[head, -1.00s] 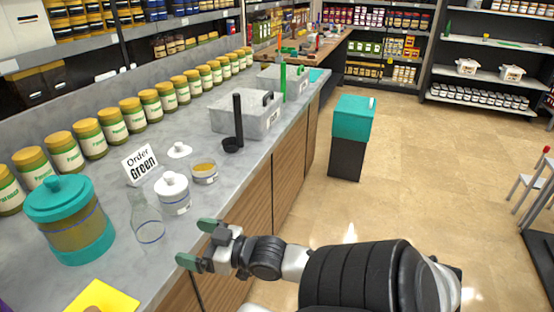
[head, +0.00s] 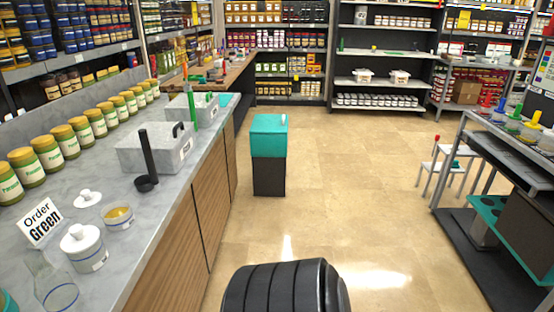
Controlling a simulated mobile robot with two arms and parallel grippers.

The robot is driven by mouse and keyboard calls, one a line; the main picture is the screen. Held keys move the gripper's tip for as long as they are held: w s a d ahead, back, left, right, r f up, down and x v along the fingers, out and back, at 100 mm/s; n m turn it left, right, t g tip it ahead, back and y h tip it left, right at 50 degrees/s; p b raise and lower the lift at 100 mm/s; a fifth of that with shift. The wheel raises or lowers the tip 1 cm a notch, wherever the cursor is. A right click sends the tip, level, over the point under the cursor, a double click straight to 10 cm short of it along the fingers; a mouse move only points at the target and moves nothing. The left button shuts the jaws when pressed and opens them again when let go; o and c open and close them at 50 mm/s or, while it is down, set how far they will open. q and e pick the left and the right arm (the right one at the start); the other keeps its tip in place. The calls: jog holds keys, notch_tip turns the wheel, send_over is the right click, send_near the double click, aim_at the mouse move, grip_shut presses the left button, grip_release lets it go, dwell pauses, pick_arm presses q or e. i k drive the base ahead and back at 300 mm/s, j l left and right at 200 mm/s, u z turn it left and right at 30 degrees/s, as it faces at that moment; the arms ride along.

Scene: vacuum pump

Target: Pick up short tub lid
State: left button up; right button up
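A small white lid with a knob (head: 88,198) lies on the grey counter. Beside it stands a short clear tub (head: 117,217) with yellowish contents and an open top. A taller clear tub with a white knobbed lid on it (head: 83,247) stands nearer to me. The loose lid appears to be the short tub's lid. Only a thick black link of my arm shows at the bottom edge. Neither gripper is in view, so their fingers cannot be seen.
A glass flask (head: 54,285) and an "Order Green" sign (head: 40,222) stand close to the tubs. A black ladle-like tool (head: 148,165) and a grey bin (head: 158,148) are farther along the counter. A teal-topped box (head: 269,140) stands on the open floor.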

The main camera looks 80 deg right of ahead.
aim_at(88, 199)
jog(key=z, duration=1.5)
